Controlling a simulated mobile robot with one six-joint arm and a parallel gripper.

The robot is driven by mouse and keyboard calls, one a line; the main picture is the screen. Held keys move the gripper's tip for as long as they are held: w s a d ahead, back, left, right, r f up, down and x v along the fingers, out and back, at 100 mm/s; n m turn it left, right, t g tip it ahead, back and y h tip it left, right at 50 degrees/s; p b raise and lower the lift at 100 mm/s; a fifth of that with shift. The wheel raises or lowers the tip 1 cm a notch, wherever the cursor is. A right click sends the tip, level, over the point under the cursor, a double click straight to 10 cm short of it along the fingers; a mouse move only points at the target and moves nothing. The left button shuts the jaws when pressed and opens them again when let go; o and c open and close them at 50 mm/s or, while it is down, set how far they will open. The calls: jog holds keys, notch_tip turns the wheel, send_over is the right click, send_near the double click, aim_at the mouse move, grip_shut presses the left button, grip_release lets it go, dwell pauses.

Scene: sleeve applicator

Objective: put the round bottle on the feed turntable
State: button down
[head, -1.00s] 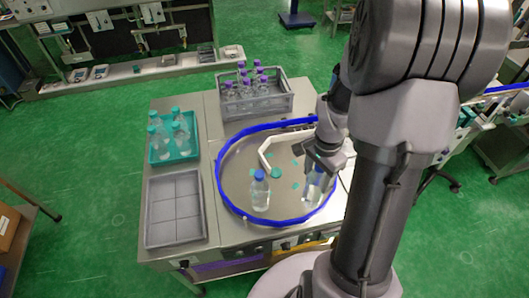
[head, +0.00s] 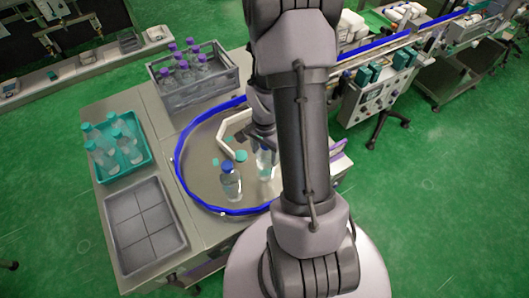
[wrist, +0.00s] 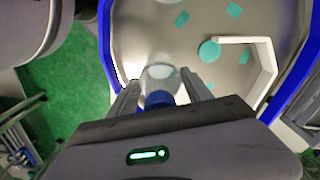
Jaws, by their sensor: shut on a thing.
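My gripper (wrist: 161,80) is shut on a clear round bottle (wrist: 160,72) with a blue cap, which points toward the wrist camera. In the head view the held bottle (head: 264,163) hangs upright below my gripper, over the right part of the feed turntable (head: 205,170). I cannot tell whether its base touches the plate. My arm hides part of the gripper and turntable in the head view. A second clear bottle (head: 231,184) with a blue cap stands on the front of the turntable, left of the held one.
A white angled guide (head: 230,128) and a teal disc (head: 241,156) are on the turntable, inside its blue rim. A teal tray (head: 133,162) of bottles, an empty grey divided tray (head: 172,243) and a grey crate (head: 190,90) of purple-capped bottles stand to the left and behind.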

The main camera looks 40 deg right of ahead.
jog(key=shift+f, duration=0.15)
jog(key=shift+c, duration=2.2)
grip_release()
